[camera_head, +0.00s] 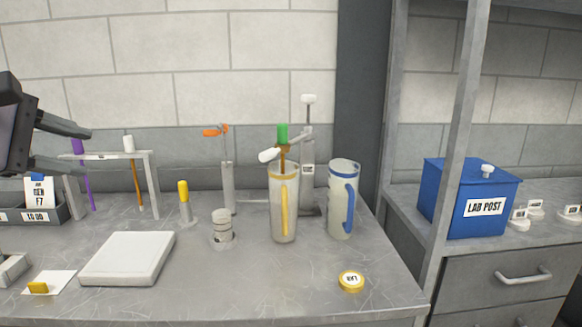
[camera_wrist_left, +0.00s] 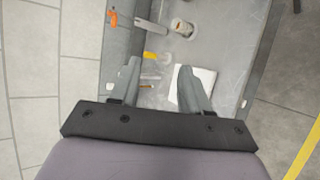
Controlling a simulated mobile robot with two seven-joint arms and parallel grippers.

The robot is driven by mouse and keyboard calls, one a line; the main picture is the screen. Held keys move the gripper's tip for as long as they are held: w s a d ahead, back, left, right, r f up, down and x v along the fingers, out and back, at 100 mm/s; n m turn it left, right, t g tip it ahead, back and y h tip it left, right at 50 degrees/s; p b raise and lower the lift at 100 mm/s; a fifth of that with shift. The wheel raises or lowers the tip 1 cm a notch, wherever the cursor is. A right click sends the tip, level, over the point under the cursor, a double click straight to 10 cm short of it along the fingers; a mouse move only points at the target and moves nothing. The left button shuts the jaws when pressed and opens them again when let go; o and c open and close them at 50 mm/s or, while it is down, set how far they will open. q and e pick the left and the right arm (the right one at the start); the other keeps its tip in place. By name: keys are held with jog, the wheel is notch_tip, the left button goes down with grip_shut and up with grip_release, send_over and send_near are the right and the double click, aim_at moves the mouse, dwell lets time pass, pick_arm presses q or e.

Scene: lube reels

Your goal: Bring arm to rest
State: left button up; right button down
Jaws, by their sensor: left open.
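My left gripper (camera_head: 64,146) is at the left edge of the head view, raised above the bench and in front of the wall. Its two fingers are spread apart, with nothing held between them. The left wrist view also shows the open fingers (camera_wrist_left: 153,92) pointing toward the bench top, with a white slab (camera_wrist_left: 203,80) beyond the right finger. I see no contact between the gripper and anything. My right gripper is not in view.
The bench (camera_head: 215,285) holds a white slab (camera_head: 127,258), a yellow-handled jug (camera_head: 284,215), a blue-handled jug (camera_head: 342,200), a yellow-topped stick (camera_head: 184,200) and a yellow lid (camera_head: 351,281). A grey post (camera_head: 455,150) and blue LAB POST box (camera_head: 470,195) stand right. The bench's front middle is clear.

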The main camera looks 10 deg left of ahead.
pick_arm(q)
jog(key=w+d+f+n+h, duration=0.3)
jog(key=d+f+n+h, duration=1.2)
jog(key=d, duration=0.3)
jog(key=s+a+f+n+t+y, duration=0.25)
jog(key=f+n+y, duration=0.45)
jog(key=f+n, duration=0.5)
jog(key=s+a+f+n+t+y, duration=0.1)
jog(key=f+n+t+y, duration=0.35)
jog(key=f+n, duration=0.8)
jog(key=s+d+f+n+g+y, duration=0.3)
jog(key=s+f+n+g, duration=0.5)
jog(key=s+f+n, duration=0.4)
notch_tip(320, 180, down, 2)
jog(key=shift+s+f+y, duration=0.25)
jog(key=shift+s+y, duration=0.25)
jog(key=shift+y, duration=0.35)
